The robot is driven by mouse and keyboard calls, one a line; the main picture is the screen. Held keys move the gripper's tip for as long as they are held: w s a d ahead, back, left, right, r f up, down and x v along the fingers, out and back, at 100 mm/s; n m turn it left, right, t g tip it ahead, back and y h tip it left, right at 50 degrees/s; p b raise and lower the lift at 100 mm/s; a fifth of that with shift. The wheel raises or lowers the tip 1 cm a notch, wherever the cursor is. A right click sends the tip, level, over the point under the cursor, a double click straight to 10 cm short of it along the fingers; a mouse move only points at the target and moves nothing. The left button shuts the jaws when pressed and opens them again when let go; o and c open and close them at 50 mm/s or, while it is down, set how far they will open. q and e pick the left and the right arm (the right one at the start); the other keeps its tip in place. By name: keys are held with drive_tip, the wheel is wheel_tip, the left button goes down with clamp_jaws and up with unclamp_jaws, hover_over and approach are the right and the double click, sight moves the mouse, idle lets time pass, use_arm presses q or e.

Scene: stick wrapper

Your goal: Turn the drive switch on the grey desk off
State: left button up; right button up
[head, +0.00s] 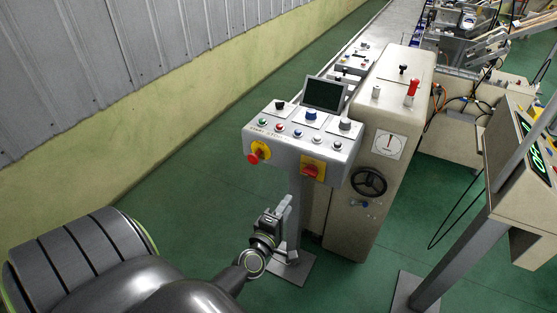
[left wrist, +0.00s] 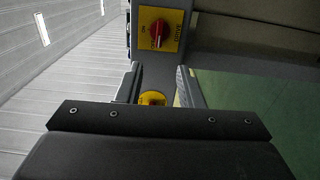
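The grey desk (head: 290,147) stands on a post in the middle of the head view. Its front has a red knob on a square yellow plate, the drive switch (head: 312,168), on the right. In the left wrist view the drive switch (left wrist: 160,30) is near the top, labelled DRIVE, ON and OFF; I cannot tell which label its knob points to. My left gripper (head: 284,207) is below the desk front, apart from the switch. In the left wrist view its fingers (left wrist: 158,88) are apart with nothing held. My right gripper is not in view.
A red button on yellow (head: 256,153) is at the desk front's left; its yellow part (left wrist: 153,98) shows between the fingers in the left wrist view. A beige cabinet (head: 385,120) with a handwheel (head: 369,181) adjoins on the right. Green floor (head: 190,185) is clear on the left.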

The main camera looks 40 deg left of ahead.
use_arm(q)
drive_tip(key=shift+b+v, duration=0.35)
drive_tip(key=shift+v, duration=1.7)
